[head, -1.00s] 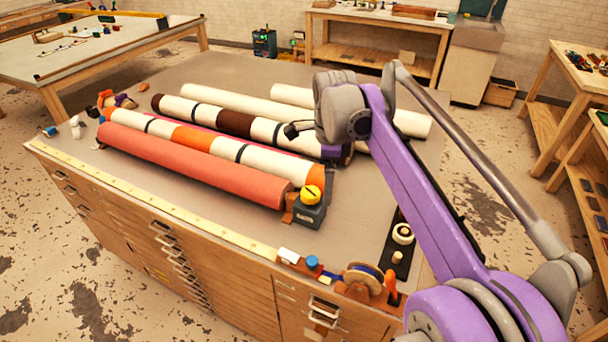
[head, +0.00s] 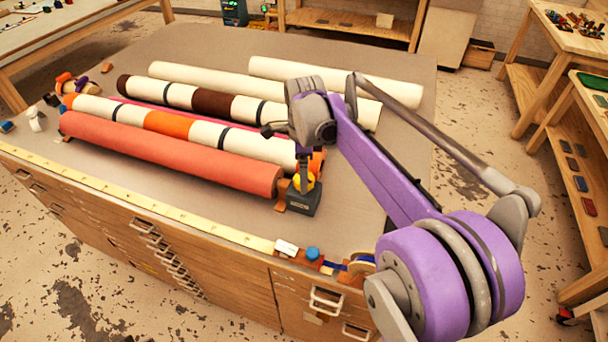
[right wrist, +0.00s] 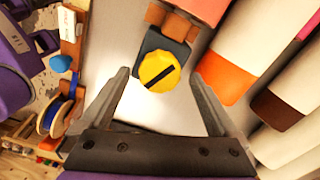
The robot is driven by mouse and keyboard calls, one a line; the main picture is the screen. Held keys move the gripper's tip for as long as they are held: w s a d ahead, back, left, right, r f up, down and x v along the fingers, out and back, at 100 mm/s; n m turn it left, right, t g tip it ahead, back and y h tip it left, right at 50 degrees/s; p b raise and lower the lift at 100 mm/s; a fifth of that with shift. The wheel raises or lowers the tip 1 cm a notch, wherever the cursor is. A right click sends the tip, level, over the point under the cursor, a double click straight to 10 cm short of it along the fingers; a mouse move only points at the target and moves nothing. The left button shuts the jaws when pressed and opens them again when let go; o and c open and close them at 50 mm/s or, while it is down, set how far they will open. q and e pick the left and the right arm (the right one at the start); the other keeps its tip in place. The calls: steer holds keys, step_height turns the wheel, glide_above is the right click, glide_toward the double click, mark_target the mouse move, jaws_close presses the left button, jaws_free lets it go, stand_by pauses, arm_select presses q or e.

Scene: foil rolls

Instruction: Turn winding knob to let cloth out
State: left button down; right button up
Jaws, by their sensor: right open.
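The yellow winding knob (right wrist: 159,71) with a dark bar across its face sits on a dark grey block (right wrist: 151,43) in the right wrist view. In the head view the block (head: 303,199) stands at the right end of the coral roll (head: 170,152), and the knob (head: 311,182) is partly hidden by my right gripper. In the right wrist view my right gripper (right wrist: 160,78) is open, with one finger on each side of the knob and a gap to both. I cannot tell if its fingertips touch anything. My left gripper is out of view.
A yellow measuring strip (head: 130,202) runs along the table's front edge. A blue knob (head: 312,254) and a white piece (head: 286,247) stand at the front right.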

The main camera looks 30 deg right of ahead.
steer(key=shift+f, duration=0.6)
steer(key=c, duration=1.4)
